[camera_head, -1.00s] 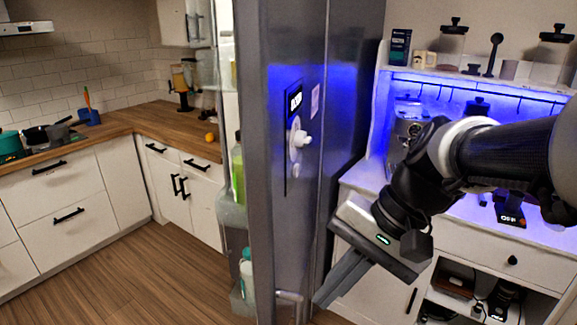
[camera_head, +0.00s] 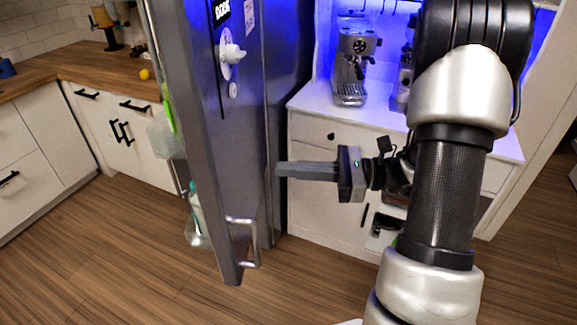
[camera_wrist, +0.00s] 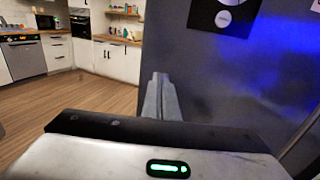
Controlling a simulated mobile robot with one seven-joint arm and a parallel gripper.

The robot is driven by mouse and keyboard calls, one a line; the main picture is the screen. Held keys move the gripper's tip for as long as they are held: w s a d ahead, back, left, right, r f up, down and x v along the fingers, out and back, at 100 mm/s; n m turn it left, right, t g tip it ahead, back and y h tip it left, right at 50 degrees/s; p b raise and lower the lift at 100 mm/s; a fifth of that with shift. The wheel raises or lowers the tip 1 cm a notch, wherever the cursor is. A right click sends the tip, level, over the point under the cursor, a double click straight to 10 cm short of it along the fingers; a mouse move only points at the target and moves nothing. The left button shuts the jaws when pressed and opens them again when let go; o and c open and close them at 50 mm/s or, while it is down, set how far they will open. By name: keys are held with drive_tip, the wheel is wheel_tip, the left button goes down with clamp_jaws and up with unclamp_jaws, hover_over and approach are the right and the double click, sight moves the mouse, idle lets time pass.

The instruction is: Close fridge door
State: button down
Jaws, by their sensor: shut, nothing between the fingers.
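The grey fridge door (camera_head: 205,120) stands open in the head view. Bottles on its inner shelves show past its left edge. Its handle (camera_head: 243,243) is low on the outer face. My gripper (camera_head: 278,169) is shut and empty, to the right of the door, with its fingers pointing left at the door's outer face. The fingertips look very close to the face; I cannot tell whether they touch it. In the wrist view the shut fingers (camera_wrist: 160,96) lie in front of the grey door (camera_wrist: 215,75), near its left edge.
A white cabinet (camera_head: 330,195) with an espresso machine (camera_head: 354,65) on top stands behind and right of my gripper. A kitchen counter (camera_head: 75,65) is at the back left. The wooden floor (camera_head: 110,245) left of the door is clear.

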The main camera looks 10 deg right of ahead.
sight(223, 166)
drive_tip(key=p+x, duration=0.1)
drive_tip(key=x, duration=0.9)
drive_tip(key=shift+a, duration=0.4)
drive_tip(key=shift+w+a, duration=0.1)
drive_tip(key=shift+a, duration=0.05)
